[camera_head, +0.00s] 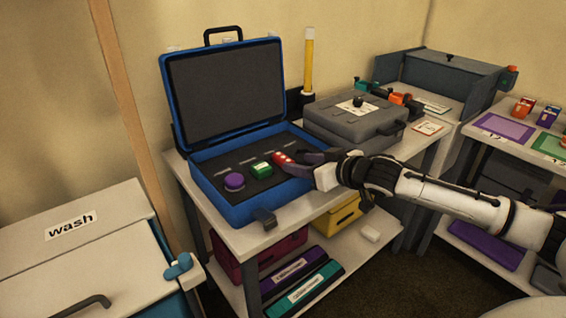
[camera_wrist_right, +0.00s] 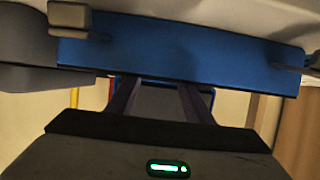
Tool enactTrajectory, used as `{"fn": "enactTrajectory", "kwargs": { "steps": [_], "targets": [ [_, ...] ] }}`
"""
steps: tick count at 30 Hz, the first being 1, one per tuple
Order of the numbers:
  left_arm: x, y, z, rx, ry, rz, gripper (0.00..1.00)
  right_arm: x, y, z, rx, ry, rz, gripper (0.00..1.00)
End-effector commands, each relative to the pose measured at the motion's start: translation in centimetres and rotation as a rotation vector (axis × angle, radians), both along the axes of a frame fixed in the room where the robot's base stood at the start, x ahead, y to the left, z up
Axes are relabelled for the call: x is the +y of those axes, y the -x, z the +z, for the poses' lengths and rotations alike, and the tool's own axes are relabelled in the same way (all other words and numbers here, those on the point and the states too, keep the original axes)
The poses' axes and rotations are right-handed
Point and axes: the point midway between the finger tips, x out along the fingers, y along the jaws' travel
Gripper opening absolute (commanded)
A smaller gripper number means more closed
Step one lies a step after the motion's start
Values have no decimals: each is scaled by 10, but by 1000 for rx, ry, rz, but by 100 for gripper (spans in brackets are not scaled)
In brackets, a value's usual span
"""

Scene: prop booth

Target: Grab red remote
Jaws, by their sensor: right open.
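The red remote (camera_head: 283,158) lies in the dark foam of an open blue case (camera_head: 257,211), right of a green item (camera_head: 261,170) and a purple round item (camera_head: 234,181). My right gripper (camera_head: 296,164) reaches in from the right, its dark fingers open right beside the remote's right end. I cannot tell whether they touch it. In the right wrist view, the two open fingers (camera_wrist_right: 158,100) show with the case's blue wall (camera_wrist_right: 180,50) beyond; the remote cannot be made out there. My left gripper is not in view.
The case's raised lid (camera_head: 225,90) stands behind. A wash bin (camera_head: 110,235) is at the left. A lower shelf holds several cases.

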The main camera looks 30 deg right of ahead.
Motion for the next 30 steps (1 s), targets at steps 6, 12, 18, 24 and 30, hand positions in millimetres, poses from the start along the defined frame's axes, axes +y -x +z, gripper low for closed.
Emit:
{"fn": "enactTrajectory", "kwargs": {
  "steps": [6,12,18,24,30],
  "targets": [
    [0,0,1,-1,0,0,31,1,-10,-3,-2,1,2,47],
    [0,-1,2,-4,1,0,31,0,-29,-7,-3,-2,1,47],
    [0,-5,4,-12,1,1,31,1,-52,-16,-2,-2,1,47],
    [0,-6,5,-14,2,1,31,2,-57,-20,-1,2,4,47],
    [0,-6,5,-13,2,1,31,2,-57,-20,0,3,4,38]
  ]
}}
